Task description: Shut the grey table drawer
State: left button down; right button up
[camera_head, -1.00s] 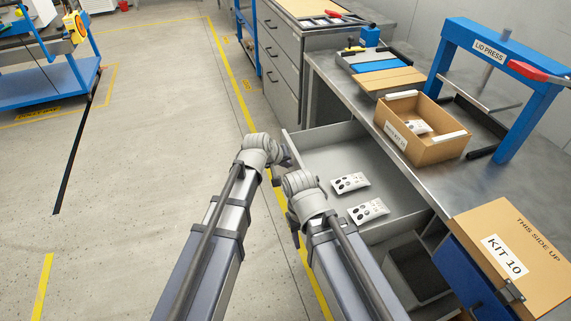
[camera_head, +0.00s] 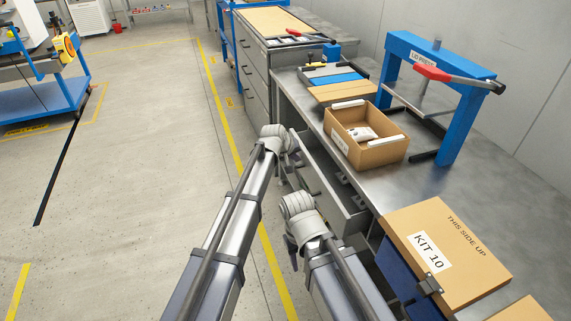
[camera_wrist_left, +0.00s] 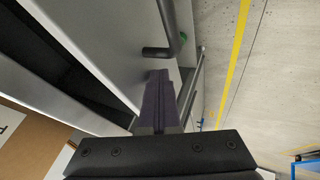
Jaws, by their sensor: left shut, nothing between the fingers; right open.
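The grey table drawer (camera_head: 322,183) sticks out a little from under the workbench; a narrow strip of its inside shows. My left gripper (camera_head: 297,160) is shut and empty at the far end of the drawer front. In the left wrist view, its dark fingertips (camera_wrist_left: 158,90) are at the light grey drawer front (camera_wrist_left: 112,45), beside the dark bar handle (camera_wrist_left: 172,35). I cannot tell for sure whether they touch. My right gripper (camera_head: 293,252) is open and empty, lower down, in front of the bench. The drawer's contents are mostly hidden.
On the workbench (camera_head: 375,190) stand an open carton (camera_head: 375,155) with a white packet, a blue lid press (camera_head: 458,125) and a closed KIT 10 box (camera_head: 455,245). A grey drawer cabinet (camera_head: 258,85) stands beyond.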

pick_arm(q)
jog(key=d, duration=0.2)
jog(key=w+d, duration=0.1)
jog(key=d, duration=0.1)
jog(key=w+d, duration=0.1)
jog(key=d, duration=0.1)
jog(key=shift+d, duration=0.15)
jog(key=shift+w+d, duration=0.1)
jog(key=shift+d, duration=0.25)
jog(key=shift+d+r, duration=0.1)
jog(key=shift+d, duration=0.05)
jog(key=shift+a, duration=0.5)
jog(key=a, duration=0.1)
jog(key=s+a, duration=0.1)
jog(key=shift+s+a, duration=0.15)
jog(key=shift+a, duration=0.15)
jog(key=shift+s+a+r+p, duration=0.3)
jog(key=shift+a+r+p, duration=0.25)
jog(key=shift+a+p, duration=0.1)
jog(key=p, duration=0.7)
send_near(304, 153)
jog(key=f, duration=0.1)
jog(key=w+f, duration=0.1)
jog(key=shift+w+f, duration=0.25)
jog(key=shift+f, duration=0.05)
pick_arm(e)
notch_tip(304, 153, up, 8)
jog(key=a, duration=0.1)
